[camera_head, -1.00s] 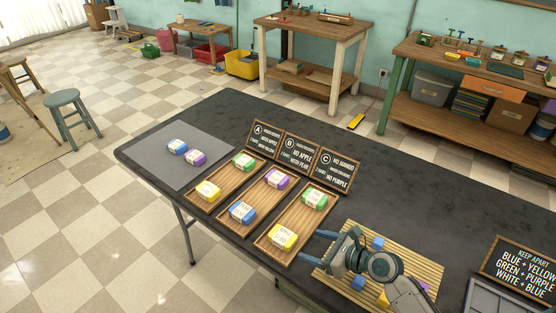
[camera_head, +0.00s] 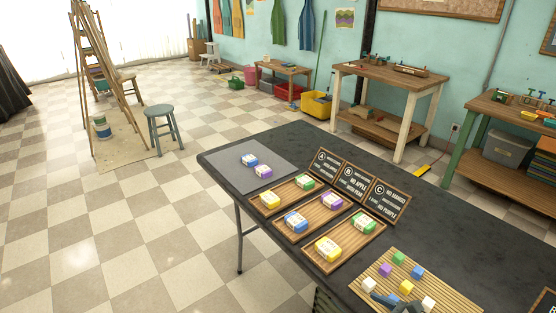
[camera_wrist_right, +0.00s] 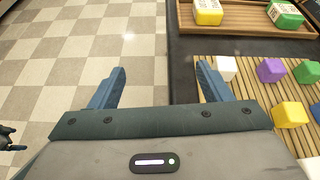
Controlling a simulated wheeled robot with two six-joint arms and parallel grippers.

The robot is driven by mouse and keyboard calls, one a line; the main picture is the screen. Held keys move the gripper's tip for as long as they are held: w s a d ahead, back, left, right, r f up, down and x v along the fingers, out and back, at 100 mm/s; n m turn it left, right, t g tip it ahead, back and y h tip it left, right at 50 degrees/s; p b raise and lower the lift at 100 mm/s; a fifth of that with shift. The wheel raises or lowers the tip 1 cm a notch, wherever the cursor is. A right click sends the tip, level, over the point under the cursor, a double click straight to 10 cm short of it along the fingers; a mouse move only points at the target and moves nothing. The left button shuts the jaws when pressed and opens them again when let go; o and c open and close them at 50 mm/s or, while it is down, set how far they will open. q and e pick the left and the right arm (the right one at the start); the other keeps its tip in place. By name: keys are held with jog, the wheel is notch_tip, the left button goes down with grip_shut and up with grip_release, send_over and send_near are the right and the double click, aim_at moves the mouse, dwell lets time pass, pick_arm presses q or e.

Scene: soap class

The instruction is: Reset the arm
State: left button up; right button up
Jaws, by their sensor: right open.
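My right gripper (camera_wrist_right: 161,75) is open and empty in the wrist view, its two blue fingers spread over the table's edge and the floor. My left gripper is not clearly seen; a small dark part at the wrist view's left edge is too cut off to tell.
Wooden trays (camera_head: 285,238) hold wrapped soaps behind the mat, with small chalkboard signs (camera_head: 355,180) beyond. Two more soaps lie on a grey mat (camera_head: 232,168). A stool (camera_head: 163,125) stands on the floor at left. The dark table (camera_head: 455,225) is clear right of the signs.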

jog(key=s+a+f+n+g+h, duration=0.1)
jog(key=s+f+n+g+h, duration=0.25)
jog(key=s+n, duration=1.05)
jog(key=s+d+r+n+g+h, duration=0.3)
jog(key=s+d+n+h, duration=0.25)
jog(key=n, duration=0.85)
notch_tip(320, 180, down, 30)
jog(key=d+g, duration=0.2)
jog(key=s+d+f, duration=0.1)
jog(key=s+f, duration=1.7)
jog(key=f, duration=0.1)
jog(key=shift+d+g, duration=0.3)
jog(key=shift+g, duration=0.15)
jog(key=shift+s, duration=0.1)
